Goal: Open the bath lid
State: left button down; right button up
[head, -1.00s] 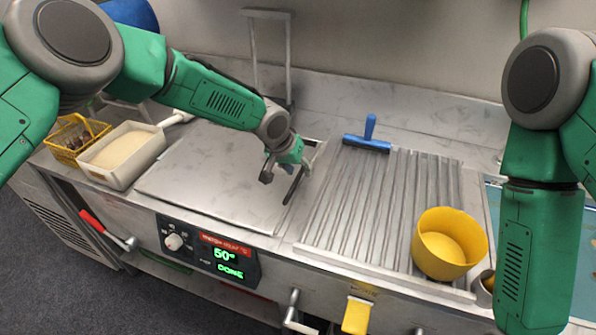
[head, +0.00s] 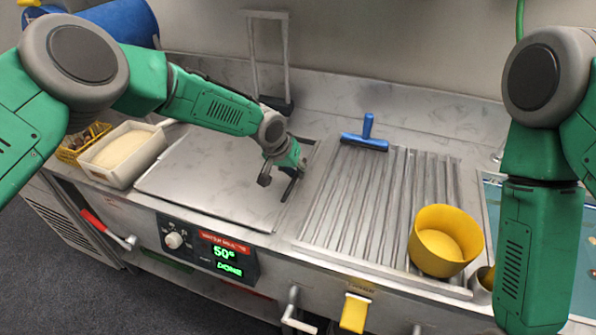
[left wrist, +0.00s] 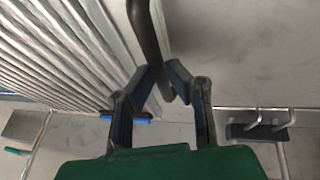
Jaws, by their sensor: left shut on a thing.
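The bath lid (head: 215,175) is a flat grey metal plate lying closed on the counter, left of the ribbed board. Its dark bar handle (head: 289,190) runs along the lid's right side. My left gripper (head: 283,175) is at this handle, with its fingers on either side of the bar. In the left wrist view the dark handle (left wrist: 146,35) passes down between the fingertips of my left gripper (left wrist: 168,80), which is shut on it. My right arm hangs at the right of the head view, and its gripper is out of the picture.
The grey ribbed board (head: 345,200) lies right of the lid, with a blue T-shaped tool (head: 365,140) behind and a yellow bowl (head: 440,245) at its front. A white tub (head: 122,155) and yellow basket (head: 78,145) stand left. A control panel (head: 208,248) reads 50° DONE.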

pick_arm(q)
jog(key=w+a+r+h, duration=0.1)
jog(key=a+r+h, duration=0.1)
jog(key=r, duration=0.6)
jog(key=w+a+r+n+g+h+p, duration=0.1)
jog(key=a+r+h, duration=0.1)
jog(key=a+r, duration=0.3)
jog(key=w+a+r+h+p, duration=0.1)
jog(key=a+r, duration=0.3)
jog(key=r, duration=0.7)
jog(key=shift+w+r+n+h, duration=0.15)
jog(key=shift+w+n+h, duration=0.2)
jog(key=shift+h, duration=0.45)
pick_arm(e)
jog(key=shift+a+r, duration=0.2)
jog(key=shift+r, duration=0.55)
jog(key=shift+a+r, duration=0.15)
jog(key=shift+r, duration=0.6)
jog(key=shift+c, duration=0.4)
